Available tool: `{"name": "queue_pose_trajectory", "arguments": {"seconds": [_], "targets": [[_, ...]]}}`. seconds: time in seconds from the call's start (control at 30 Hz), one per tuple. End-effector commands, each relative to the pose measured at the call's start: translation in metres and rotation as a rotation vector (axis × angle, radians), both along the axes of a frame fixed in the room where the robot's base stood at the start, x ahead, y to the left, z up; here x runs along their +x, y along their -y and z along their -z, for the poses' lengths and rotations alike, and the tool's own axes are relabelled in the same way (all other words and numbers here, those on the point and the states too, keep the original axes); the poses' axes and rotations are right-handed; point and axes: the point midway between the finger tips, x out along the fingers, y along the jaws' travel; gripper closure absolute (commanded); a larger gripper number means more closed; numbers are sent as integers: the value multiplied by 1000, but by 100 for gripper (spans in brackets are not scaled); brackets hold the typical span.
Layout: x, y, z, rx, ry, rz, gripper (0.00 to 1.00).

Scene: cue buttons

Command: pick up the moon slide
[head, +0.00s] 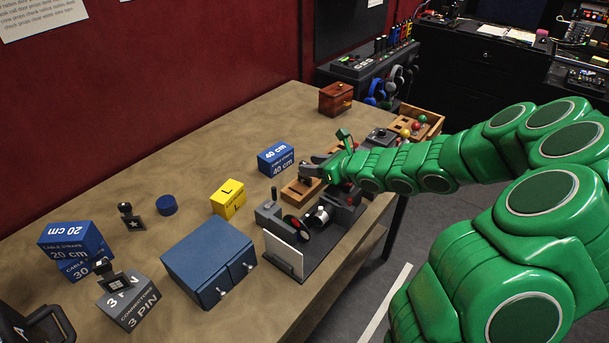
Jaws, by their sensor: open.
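No moon mark can be made out in this view. A small dark slide with a pale star (135,223) and an upright grip lies on the table at the left. Another dark slide-like piece (112,281) sits on the grey 3 PIN box; its mark is too small to read. My gripper (326,158) is open, over the wooden block (301,191) near the table's right side. A small dark piece (305,174) shows at that block, close to the gripper; its face is hidden or too small to tell. I cannot tell whether they touch.
A dark projector-like device (313,219) with a white screen (283,254) stands just in front of the gripper. A blue cabinet (208,262), yellow L box (228,199) and blue 40 cm box (276,158) stand nearby. The table's back left (180,150) is clear.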

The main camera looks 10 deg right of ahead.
Motion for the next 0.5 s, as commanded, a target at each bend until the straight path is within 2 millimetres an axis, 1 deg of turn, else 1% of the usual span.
{"name": "queue_pose_trajectory", "arguments": {"seconds": [0.1,0.3,0.5], "targets": [[8,-10,3,-1,-1,-3,53],[18,-21,9,1,1,-3,53],[22,-23,11,1,0,-1,53]]}}
